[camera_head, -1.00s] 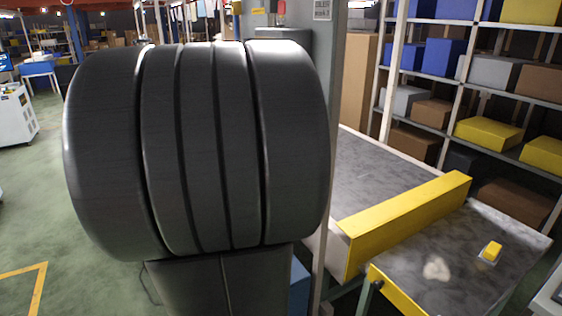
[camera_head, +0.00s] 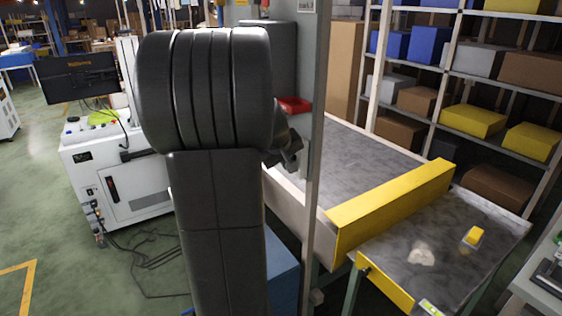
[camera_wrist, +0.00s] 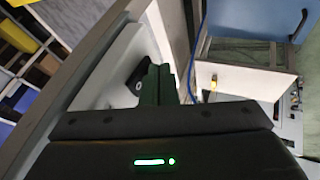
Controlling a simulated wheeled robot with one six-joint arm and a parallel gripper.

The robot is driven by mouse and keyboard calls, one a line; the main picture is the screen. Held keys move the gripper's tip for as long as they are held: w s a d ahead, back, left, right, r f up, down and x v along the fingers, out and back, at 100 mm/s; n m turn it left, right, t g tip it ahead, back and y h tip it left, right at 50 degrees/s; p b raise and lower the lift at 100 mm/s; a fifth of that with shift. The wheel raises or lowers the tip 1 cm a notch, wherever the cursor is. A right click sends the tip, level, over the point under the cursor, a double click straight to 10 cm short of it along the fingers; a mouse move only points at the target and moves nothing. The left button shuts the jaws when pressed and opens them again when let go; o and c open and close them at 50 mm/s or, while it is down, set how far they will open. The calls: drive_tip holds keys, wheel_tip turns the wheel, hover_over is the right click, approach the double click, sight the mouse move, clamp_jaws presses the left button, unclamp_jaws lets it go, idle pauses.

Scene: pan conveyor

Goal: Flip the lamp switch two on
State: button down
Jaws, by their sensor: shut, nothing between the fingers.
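My gripper (camera_head: 290,152) shows in the head view at the right of my arm, close to the grey post, partly hidden by the arm. In the wrist view my gripper (camera_wrist: 160,84) has its dark fingers together and empty. They are beside a pale switch plate (camera_wrist: 103,68) with a small dark switch-like part (camera_wrist: 136,86). The fingertips overlap that part in the picture; I cannot tell whether they touch it. A pale box edge (camera_head: 303,158) on the post shows in the head view. No label or number is readable on it, and the switch's position is unclear.
The grey post (camera_head: 318,130) stands before the conveyor bed (camera_head: 365,160). A yellow barrier (camera_head: 390,208) crosses the conveyor. A red tray (camera_head: 294,105) is behind the gripper. A white machine cabinet (camera_head: 135,185) stands left of my arm, with cables on the floor.

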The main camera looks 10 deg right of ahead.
drive_tip(key=shift+w+d+f, duration=0.1)
drive_tip(key=shift+d, duration=0.15)
idle(0.4)
drive_tip(key=shift+r+p, duration=0.5)
drive_tip(key=shift+r, duration=0.35)
drive_tip(key=shift+a, duration=0.1)
